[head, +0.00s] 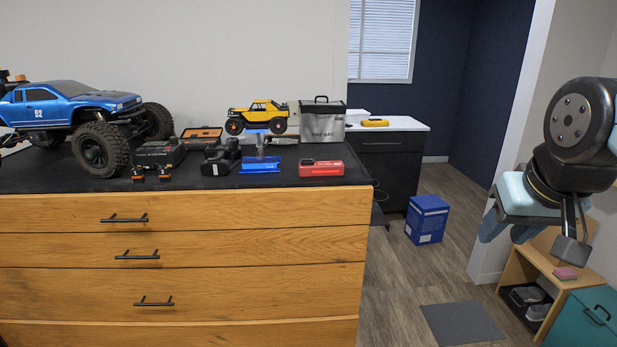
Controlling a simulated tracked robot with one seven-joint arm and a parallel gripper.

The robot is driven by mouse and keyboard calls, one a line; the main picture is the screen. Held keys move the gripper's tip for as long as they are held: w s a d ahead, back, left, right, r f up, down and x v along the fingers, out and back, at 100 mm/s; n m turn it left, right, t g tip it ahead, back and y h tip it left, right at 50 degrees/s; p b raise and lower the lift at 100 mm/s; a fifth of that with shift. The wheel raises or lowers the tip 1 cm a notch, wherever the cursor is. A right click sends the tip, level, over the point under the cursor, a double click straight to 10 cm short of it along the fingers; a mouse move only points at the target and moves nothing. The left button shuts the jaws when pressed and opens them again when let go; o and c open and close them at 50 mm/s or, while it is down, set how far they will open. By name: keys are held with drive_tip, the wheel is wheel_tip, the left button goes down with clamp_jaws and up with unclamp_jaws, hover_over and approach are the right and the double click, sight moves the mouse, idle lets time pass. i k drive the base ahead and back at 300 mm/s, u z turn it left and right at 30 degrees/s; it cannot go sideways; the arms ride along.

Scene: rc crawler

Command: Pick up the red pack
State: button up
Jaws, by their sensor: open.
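The red pack (321,168) is a small flat box with pale markings. It lies on the black top of the wooden drawer cabinet, near the front right corner. My gripper (540,238) is at the right of the head view, well to the right of the cabinet and apart from the pack. It is open, and I see nothing held in it. Nothing hides the pack.
A blue tray (260,166) lies left of the pack, and a grey bag (322,121) stands behind it. A blue crawler (75,115) and a yellow crawler (258,116) are further left. A blue box (427,220) stands on the floor. The cabinet's right edge is close to the pack.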

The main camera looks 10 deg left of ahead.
sight(307, 167)
drive_tip(key=z, duration=0.15)
drive_tip(key=i, duration=0.85)
drive_tip(key=u, duration=0.1)
